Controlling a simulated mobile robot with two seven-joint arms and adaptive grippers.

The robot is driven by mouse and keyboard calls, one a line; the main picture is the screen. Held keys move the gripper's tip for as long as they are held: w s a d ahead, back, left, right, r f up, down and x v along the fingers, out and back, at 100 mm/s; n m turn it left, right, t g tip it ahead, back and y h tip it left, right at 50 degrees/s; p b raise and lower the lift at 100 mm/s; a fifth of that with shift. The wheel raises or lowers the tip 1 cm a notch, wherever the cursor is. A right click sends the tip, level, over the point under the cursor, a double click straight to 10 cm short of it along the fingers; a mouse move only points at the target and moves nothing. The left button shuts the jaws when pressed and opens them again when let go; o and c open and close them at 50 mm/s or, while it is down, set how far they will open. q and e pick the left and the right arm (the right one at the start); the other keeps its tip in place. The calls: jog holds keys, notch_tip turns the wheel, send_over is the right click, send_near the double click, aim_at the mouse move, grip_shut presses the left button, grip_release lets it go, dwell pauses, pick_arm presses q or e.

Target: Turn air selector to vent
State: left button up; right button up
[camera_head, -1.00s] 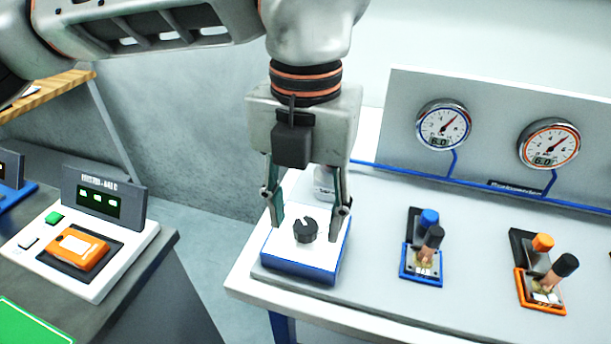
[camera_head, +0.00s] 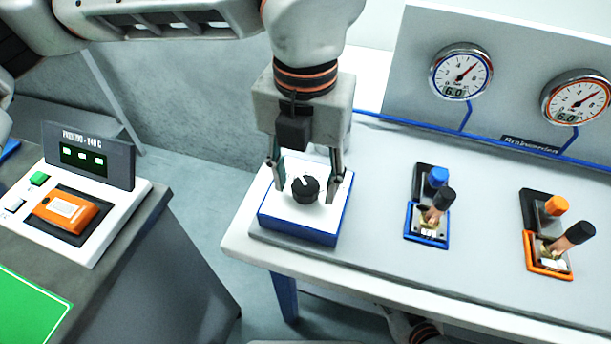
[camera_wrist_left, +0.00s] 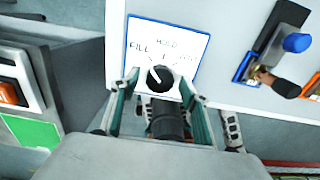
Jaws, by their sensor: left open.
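The air selector is a round black knob (camera_head: 305,189) with a white pointer line, on a white-topped blue box (camera_head: 297,230) at the bench's left front. In the left wrist view the knob (camera_wrist_left: 159,78) sits below handwritten labels; FILL is at left, HOLD at top, and the right label is unclear. The pointer slants to the upper left there, between FILL and HOLD. My left gripper (camera_head: 305,184) points down with its fingers open, one on each side of the knob. Contact with the knob cannot be told. My right gripper's fingers do not show.
A blue valve (camera_head: 429,205) and an orange valve (camera_head: 553,235) stand to the right, under two gauges (camera_head: 461,71) on an upright panel. An orange-button station (camera_head: 68,212) stands on the left counter. A floor gap separates counter and bench.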

pick_arm(q)
jog(key=c, duration=1.1)
jog(key=shift+m, duration=0.3)
jog(key=m, duration=0.3)
jog(key=shift+m, duration=0.3)
jog(key=m, duration=1.3)
jog(key=shift+m+p, duration=0.3)
